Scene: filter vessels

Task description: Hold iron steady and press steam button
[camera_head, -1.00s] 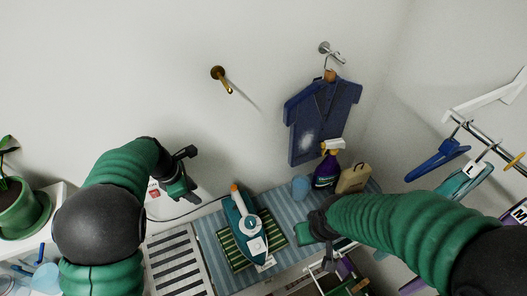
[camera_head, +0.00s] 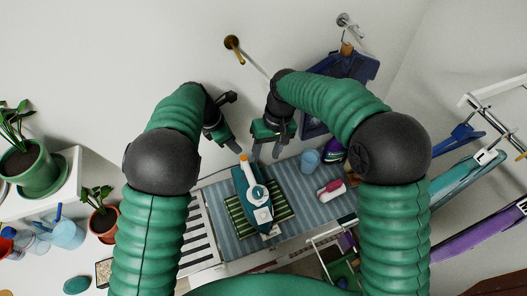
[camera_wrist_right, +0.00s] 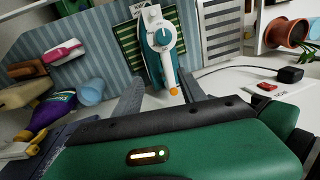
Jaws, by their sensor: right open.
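The iron (camera_head: 251,193), teal and white with an orange-tipped end, lies on a green striped pad (camera_head: 282,204) on the blue striped board. In the right wrist view the iron (camera_wrist_right: 154,45) lies ahead of my right gripper (camera_wrist_right: 160,78), its orange tip showing between the open fingers. In the head view my right gripper (camera_head: 266,151) is open and empty, above and right of the orange end. My left gripper (camera_head: 232,146) hangs just left of that end, apart from the iron; its jaw opening is unclear. I cannot make out the steam button.
A blue cup (camera_head: 310,160), a pink and white brush (camera_head: 331,189) and a purple bottle (camera_head: 334,152) stand or lie right of the iron. A slatted rack (camera_head: 199,240) is left of the pad. Potted plants (camera_head: 34,168) stand at far left.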

